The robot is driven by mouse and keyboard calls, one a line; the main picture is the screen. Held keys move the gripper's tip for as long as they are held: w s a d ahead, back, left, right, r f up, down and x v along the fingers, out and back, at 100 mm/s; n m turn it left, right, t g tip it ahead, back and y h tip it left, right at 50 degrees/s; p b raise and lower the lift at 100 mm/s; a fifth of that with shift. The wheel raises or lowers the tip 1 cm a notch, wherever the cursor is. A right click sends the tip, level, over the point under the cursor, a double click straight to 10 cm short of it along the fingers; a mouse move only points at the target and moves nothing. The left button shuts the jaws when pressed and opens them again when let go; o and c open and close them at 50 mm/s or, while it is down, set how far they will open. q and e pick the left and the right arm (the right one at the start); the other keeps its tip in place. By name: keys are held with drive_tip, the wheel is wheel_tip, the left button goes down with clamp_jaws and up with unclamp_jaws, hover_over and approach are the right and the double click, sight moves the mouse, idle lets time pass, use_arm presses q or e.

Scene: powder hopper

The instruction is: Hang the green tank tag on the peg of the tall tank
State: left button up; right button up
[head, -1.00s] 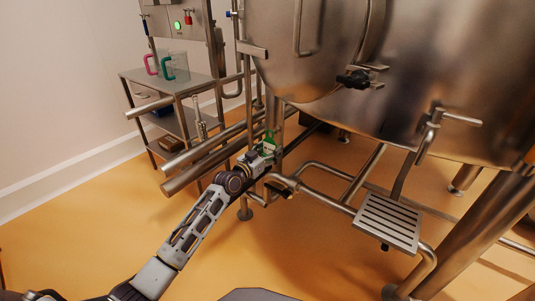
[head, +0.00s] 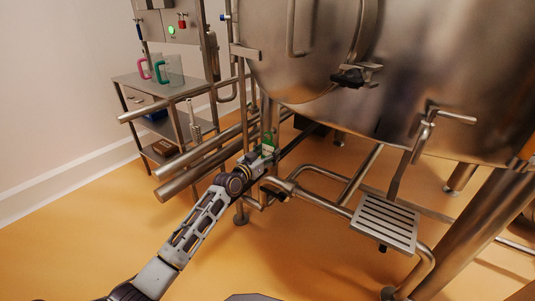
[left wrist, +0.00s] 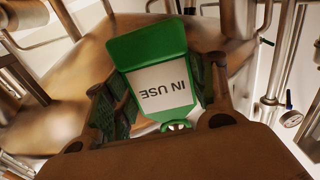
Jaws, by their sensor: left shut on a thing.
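The green tag (left wrist: 155,75) has a white label with "IN USE", upside down in the left wrist view. My left gripper (left wrist: 160,100) is shut on it, with a dark finger on each side. In the head view the left gripper (head: 262,152) and the small green tag (head: 268,138) are low under the left side of a large steel tank (head: 420,70). I cannot make out a tag peg or tell whether the tag touches anything. My right gripper is not in view.
Steel pipes (head: 190,172) run close to the left of my gripper, with more pipework to its right. A slatted step (head: 386,222) stands at the right. A steel cart (head: 150,85) holds jugs with pink and green handles. Orange floor is open in front.

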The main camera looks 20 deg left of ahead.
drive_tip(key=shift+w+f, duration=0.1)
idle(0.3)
use_arm(q)
drive_tip(key=o, duration=1.1)
drive_tip(key=shift+c, duration=0.2)
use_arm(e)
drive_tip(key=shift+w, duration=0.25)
use_arm(q)
drive_tip(key=shift+s+a, duration=0.25)
drive_tip(key=shift+s, duration=0.45)
drive_tip(key=v, duration=1)
drive_tip(key=shift+s, duration=0.25)
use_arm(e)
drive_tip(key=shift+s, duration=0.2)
